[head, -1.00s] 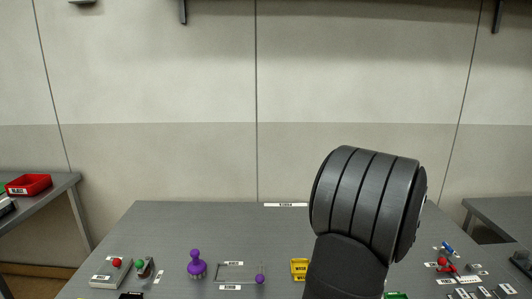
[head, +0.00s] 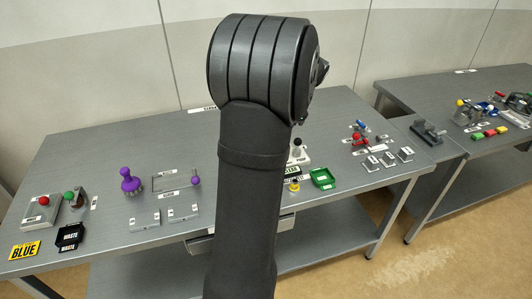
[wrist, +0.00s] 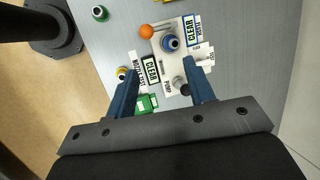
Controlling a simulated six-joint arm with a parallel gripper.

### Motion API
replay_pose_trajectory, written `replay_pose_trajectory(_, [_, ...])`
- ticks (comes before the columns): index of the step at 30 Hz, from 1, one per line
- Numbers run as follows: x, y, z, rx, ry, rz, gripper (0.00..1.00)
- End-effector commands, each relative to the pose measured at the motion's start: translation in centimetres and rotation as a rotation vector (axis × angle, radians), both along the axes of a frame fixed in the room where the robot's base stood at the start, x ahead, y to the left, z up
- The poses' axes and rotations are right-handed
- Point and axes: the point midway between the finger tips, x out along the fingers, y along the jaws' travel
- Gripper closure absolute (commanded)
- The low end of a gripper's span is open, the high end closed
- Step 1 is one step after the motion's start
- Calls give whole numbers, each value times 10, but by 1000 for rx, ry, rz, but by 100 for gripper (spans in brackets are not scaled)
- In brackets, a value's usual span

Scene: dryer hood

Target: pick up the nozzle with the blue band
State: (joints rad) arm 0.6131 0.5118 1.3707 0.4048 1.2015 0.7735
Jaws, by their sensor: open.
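The nozzle with the blue band (wrist: 170,43) shows in the wrist view as a blue ring with a dark centre. It sits at the far end of a white plate (wrist: 172,65), seen from above. My gripper (wrist: 160,75) is open, with its two blue fingers pointing towards the plate. The nozzle is beyond the fingertips, between their lines and slightly right of the middle, and not between the fingers. Nothing is held. In the head view my arm hides the gripper, and I cannot make out the blue band there.
An orange ball (wrist: 147,31) and a grey knob (wrist: 178,82) are close to the nozzle. A yellow-banded piece (wrist: 122,73) and a green-banded piece (wrist: 101,13) stand to the left. A green tray (head: 322,178) lies right of my arm. Bare table shows at the wrist view's right.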

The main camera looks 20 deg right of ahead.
Motion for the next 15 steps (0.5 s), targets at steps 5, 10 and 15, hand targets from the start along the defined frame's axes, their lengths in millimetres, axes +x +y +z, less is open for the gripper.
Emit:
replay_pose_trajectory(5, [33, 18, -7, -129, 149, 10, 51])
replay_pose_trajectory(10, [63, 32, -5, -289, 254, -28, 51])
replay_pose_trajectory(15, [76, 36, -5, -369, 288, -60, 51])
